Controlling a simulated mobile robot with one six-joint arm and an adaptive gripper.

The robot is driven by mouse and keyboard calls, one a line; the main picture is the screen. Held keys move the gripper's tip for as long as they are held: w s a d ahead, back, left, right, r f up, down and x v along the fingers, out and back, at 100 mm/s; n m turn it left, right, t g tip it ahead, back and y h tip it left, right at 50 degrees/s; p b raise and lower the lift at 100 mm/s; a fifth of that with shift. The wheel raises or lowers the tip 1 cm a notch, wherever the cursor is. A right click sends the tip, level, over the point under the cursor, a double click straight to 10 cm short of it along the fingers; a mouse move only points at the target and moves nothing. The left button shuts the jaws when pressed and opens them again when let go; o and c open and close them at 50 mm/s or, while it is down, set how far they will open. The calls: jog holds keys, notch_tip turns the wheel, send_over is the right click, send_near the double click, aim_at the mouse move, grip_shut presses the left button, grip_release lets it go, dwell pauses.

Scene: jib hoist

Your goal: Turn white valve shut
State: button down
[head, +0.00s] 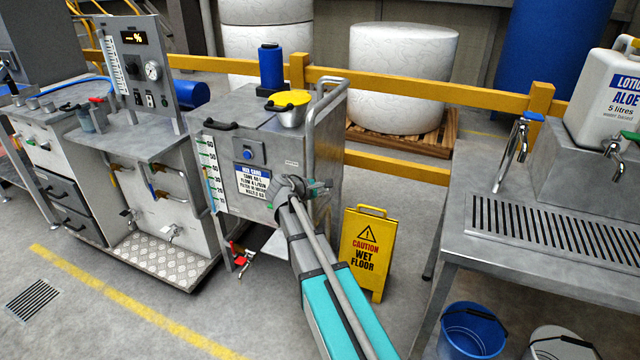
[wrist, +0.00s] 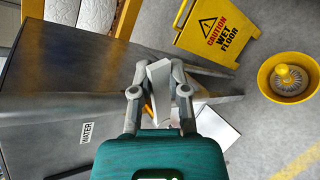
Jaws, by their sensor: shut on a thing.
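My gripper (head: 303,188) is at the front right of the grey metal tank (head: 262,135), just below its WATER label, in the head view. In the wrist view my gripper (wrist: 159,73) is shut on a white handle (wrist: 159,84), which stands between its two fingers. I take this to be the white valve. Its body and pipe are hidden behind my gripper, so I cannot tell how far it is turned. In the head view my gripper and arm cover the handle.
A yellow wet-floor sign (head: 365,250) stands right of my arm. A red-handled tap (head: 240,260) is low under the tank. A steel sink bench (head: 550,225) with a blue bucket (head: 470,330) below is at the right. The wrist view shows a yellow bowl (wrist: 270,82).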

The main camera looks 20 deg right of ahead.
jog(key=shift+s+d+f+m+t+y+b, duration=0.2)
jog(key=shift+f+m+t+y+b, duration=0.2)
jog(key=shift+f+m+y, duration=0.25)
jog(key=shift+s+d+f+m+t+y+b, duration=0.15)
jog(key=shift+f+m+t+y+b, duration=0.1)
jog(key=shift+f+m+t+y, duration=0.3)
jog(key=shift+s+d+f+m+t+y+b, duration=0.1)
jog(key=shift+s+f+m+t+y+b, duration=0.2)
jog(key=shift+f+m+y, duration=0.35)
jog(key=shift+w+f, duration=0.1)
jog(key=shift+f, duration=0.1)
jog(key=c, duration=0.6)
grip_release()
jog(key=shift+w+r+h, duration=0.1)
jog(key=shift+r+h, duration=0.05)
jog(key=shift+h, duration=0.1)
